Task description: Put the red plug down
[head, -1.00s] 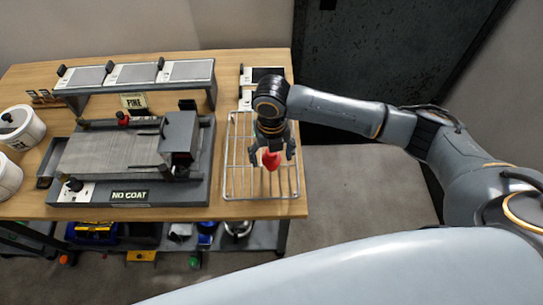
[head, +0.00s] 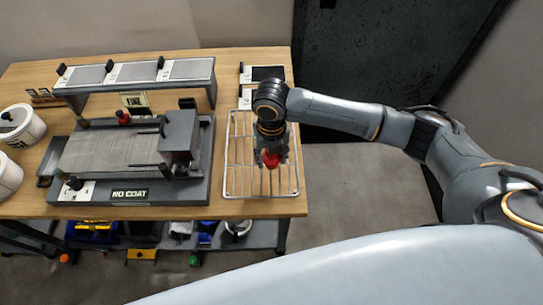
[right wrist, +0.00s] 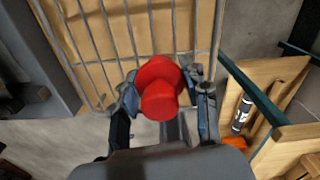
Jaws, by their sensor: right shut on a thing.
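The red plug (head: 271,161) is between the fingers of my right gripper (head: 271,155), over the wire rack (head: 232,184) near the table's right edge. In the right wrist view the red plug (right wrist: 160,90) shows large between the two fingertips, which are shut on it, with the rack's bars (right wrist: 125,30) behind. I cannot tell whether the plug touches the rack. My left gripper is not in view.
A grey machine (head: 110,155) with a "NO COAT" label stands left of the rack, with a raised shelf (head: 135,75) behind it. White tubs (head: 20,128) stand at the far left. Dark tiles (head: 266,73) lie behind the rack. Floor is open to the right.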

